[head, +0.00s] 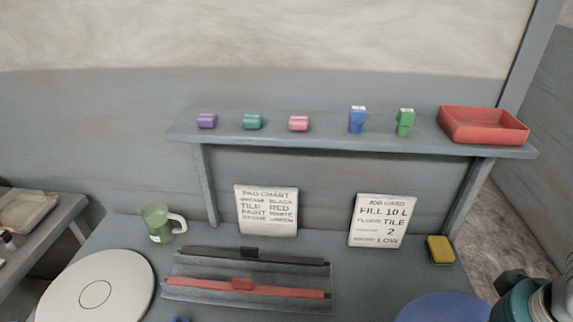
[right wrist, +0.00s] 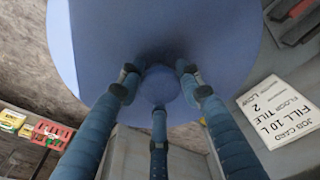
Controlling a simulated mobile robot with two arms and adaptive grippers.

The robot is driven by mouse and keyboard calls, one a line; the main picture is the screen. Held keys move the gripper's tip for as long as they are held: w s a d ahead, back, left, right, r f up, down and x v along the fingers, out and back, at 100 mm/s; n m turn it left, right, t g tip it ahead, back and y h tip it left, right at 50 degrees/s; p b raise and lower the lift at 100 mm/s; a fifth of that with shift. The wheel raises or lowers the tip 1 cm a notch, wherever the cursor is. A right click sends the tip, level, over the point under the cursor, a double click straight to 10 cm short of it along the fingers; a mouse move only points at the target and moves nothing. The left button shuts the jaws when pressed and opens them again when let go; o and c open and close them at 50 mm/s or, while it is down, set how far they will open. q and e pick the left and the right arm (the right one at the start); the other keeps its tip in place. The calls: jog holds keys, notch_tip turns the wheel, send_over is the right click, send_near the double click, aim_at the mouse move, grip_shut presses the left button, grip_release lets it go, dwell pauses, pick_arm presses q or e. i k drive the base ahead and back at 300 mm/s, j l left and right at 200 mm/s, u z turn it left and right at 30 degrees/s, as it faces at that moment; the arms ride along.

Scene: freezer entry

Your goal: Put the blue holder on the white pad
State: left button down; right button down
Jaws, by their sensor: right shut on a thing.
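The white pad (head: 72,292) is a round disc with a thin ring at its centre, lying flat on the counter at the lower left of the head view. The blue holder (head: 445,309) is a round blue disc cut off by the bottom edge at the lower right. It fills the top of the right wrist view (right wrist: 85,45). The fingers of my right gripper (right wrist: 158,85) are closed around its round middle knob. I cannot tell whether the holder is raised off the counter. Part of my right arm shows at the lower right. My left gripper is not in view.
Between pad and holder lie a black-barred rack (head: 290,258) and a red bar (head: 200,287). A green mug (head: 157,224) stands behind the pad. Two cards, a yellow sponge (head: 440,250) and a shelf (head: 350,145) with small blocks and a red tray (head: 485,126) are behind.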

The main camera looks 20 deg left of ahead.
aim_at(95, 294)
jog(key=j+u, duration=0.1)
jog(key=u, duration=0.3)
jog(key=j+u, duration=0.15)
jog(key=u, duration=0.25)
jog(key=j+u, duration=0.1)
jog(key=u, duration=0.35)
jog(key=i+j, duration=0.1)
jog(key=j, duration=0.4)
jog(key=i+j, duration=0.1)
jog(key=j, duration=0.4)
jog(key=i+j, duration=0.1)
jog(key=j, duration=0.4)
